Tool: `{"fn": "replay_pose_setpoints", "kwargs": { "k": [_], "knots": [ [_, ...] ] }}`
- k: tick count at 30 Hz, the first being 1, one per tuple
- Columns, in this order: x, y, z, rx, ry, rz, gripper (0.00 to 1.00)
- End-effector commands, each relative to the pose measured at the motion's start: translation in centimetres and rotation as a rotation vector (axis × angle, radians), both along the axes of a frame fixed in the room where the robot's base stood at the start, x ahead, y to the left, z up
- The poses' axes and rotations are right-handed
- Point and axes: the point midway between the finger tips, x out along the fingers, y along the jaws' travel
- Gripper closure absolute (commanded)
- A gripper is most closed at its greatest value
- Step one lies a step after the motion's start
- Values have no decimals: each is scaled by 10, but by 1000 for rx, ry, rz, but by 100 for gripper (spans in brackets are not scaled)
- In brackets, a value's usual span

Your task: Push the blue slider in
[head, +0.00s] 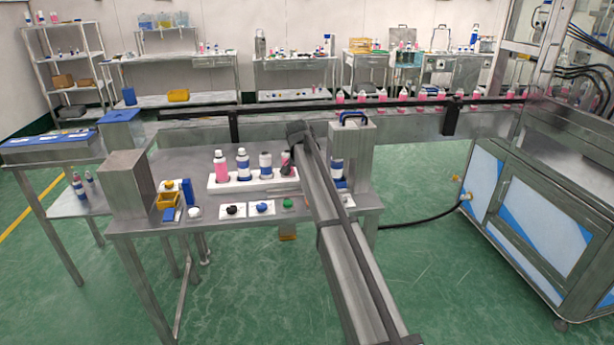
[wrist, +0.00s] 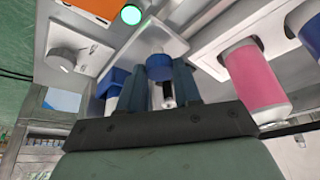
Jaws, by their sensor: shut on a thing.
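In the wrist view, the blue slider (wrist: 160,67) shows as a round blue knob in front of a pale metal plate. My gripper (wrist: 163,75) has its two dark fingers on either side of this knob and is shut on it. The fingers partly cover the slider's lower part, and how far in it sits cannot be told. In the head view, a grey machine (head: 352,145) stands on the table's right side, with a bottle (head: 337,170) at it. My arm crosses in front, and my gripper and the slider cannot be made out there.
A white rack (head: 222,184) with several bottles stands left of my arm; a pink bottle (wrist: 255,80) is near my gripper in the wrist view. A green-lit button (wrist: 131,14) and a grey knob (wrist: 62,55) are close by. Small parts line the table front.

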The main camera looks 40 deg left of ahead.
Motion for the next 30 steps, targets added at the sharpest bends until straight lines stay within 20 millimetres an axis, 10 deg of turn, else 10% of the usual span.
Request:
{"fn": "replay_pose_setpoints", "kwargs": {
  "k": [2, 3, 10, 20, 30],
  "knots": [
    [5, -5, 0, -7, -6, -6, 100],
    [5, -5, 0, -6, -6, -7, 63],
    [4, -4, 0, -5, -5, -5, 41],
    [1, -3, 4, -3, -3, -4, 41],
    [-19, -5, 53, -2, -5, -4, 41]
  ]
}}
